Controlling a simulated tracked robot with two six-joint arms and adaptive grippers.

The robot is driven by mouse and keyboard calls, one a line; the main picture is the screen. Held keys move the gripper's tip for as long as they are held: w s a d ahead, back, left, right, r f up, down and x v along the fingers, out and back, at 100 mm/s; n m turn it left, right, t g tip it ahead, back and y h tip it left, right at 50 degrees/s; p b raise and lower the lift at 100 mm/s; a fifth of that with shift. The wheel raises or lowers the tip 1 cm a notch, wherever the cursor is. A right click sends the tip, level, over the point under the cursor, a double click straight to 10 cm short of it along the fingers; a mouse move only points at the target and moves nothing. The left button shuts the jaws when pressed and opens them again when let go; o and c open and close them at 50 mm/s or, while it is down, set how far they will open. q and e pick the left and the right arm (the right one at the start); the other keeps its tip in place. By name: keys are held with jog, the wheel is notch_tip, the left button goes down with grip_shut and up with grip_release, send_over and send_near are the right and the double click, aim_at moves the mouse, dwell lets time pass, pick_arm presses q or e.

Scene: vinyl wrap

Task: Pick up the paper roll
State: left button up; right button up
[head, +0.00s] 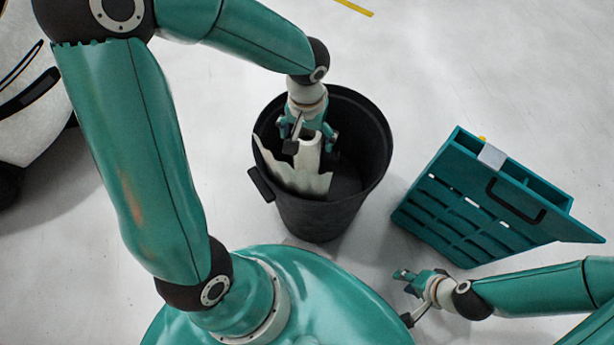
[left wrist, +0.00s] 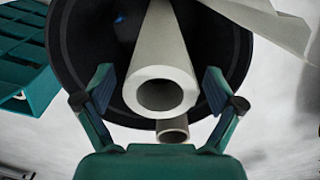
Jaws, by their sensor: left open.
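The paper roll (head: 308,158) is a pale hollow tube standing inside a black bin. In the left wrist view its round open end (left wrist: 161,92) faces the camera. My left gripper (head: 308,143) is inside the bin's mouth at the top of the roll. In the left wrist view its two fingers (left wrist: 158,95) are open, one on each side of the roll's end, with gaps visible. A smaller tube end (left wrist: 172,130) shows just below the roll there. My right gripper (head: 408,282) is low at the right, away from the bin; its jaw opening is too small to tell.
The black bin (head: 330,215) stands on the pale floor, its rim around my left gripper. A torn pale sheet (head: 283,172) lies inside it. A teal slatted crate (head: 470,205) stands tilted to the right. A white and black object (head: 30,85) is at the far left.

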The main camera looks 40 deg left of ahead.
pick_arm(q)
notch_tip(320, 180, down, 3)
jog(key=shift+r, duration=0.1)
grip_shut()
dwell(0.5)
